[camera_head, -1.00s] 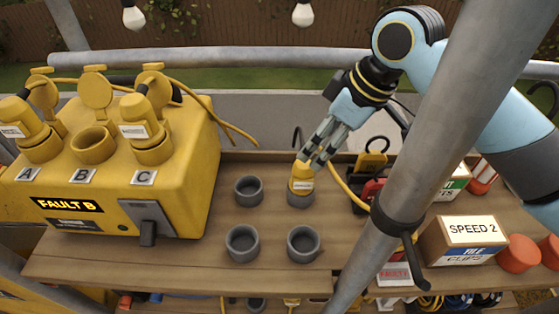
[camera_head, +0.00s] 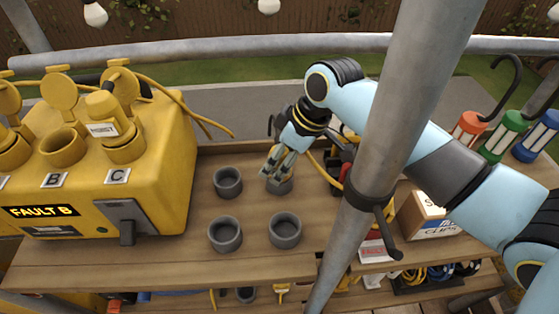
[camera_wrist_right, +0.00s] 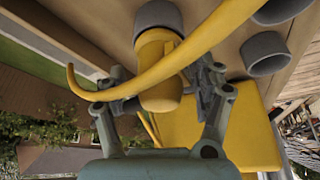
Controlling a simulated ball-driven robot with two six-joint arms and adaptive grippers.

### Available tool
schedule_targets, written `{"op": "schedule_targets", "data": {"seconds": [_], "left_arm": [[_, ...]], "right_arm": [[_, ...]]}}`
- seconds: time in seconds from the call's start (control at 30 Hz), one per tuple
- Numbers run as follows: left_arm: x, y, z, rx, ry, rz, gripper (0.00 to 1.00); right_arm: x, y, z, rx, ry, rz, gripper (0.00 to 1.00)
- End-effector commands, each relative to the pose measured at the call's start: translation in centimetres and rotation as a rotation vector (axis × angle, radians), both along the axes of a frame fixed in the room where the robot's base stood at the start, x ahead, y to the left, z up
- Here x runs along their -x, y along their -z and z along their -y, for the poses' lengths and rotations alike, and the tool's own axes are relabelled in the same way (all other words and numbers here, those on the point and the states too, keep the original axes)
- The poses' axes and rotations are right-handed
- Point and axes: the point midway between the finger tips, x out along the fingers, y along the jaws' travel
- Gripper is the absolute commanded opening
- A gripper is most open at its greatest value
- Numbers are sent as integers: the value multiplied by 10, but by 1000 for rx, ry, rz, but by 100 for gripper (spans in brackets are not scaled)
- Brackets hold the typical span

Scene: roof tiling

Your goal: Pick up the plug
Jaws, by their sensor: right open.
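The yellow plug (camera_wrist_right: 158,68) stands in a grey cup (camera_head: 279,187) on the wooden bench, and its yellow cable crosses the right wrist view. My right gripper (camera_head: 272,174) is down at this cup and hides most of the plug in the head view. In the right wrist view its open fingers (camera_wrist_right: 160,88) lie on either side of the plug; I cannot tell if they touch it. My left gripper is not in view.
Three empty grey cups (camera_head: 227,182) stand nearby. The yellow box (camera_head: 165,165) marked FAULT B, with another plug in socket C (camera_head: 104,118), is at left. A grey pole (camera_head: 395,140) crosses in front of my right arm. A cardboard box (camera_head: 425,214) sits at right.

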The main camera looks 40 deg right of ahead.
Motion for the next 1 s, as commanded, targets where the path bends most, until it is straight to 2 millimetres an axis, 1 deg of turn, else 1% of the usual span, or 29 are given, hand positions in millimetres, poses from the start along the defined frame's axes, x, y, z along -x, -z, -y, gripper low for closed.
{"op": "schedule_targets", "data": {"seconds": [0.03, 0.07, 0.2, 0.53, 0.83, 0.97, 1.0], "left_arm": [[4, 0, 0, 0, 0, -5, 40], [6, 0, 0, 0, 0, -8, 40], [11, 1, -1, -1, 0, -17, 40], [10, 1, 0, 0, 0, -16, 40], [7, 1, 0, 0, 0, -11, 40], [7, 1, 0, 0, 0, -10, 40], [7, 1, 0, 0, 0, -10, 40]], "right_arm": [[0, 0, 0, 0, 0, 0, 68], [0, 0, 0, 0, 0, 0, 64], [0, 0, 0, 0, 0, 0, 46], [0, 0, 0, 0, 0, 0, 3], [0, -3, 0, 0, 0, 1, 3], [-1, -13, 0, 1, 0, 3, 3], [-1, -18, 0, 1, -1, 4, 3]]}}
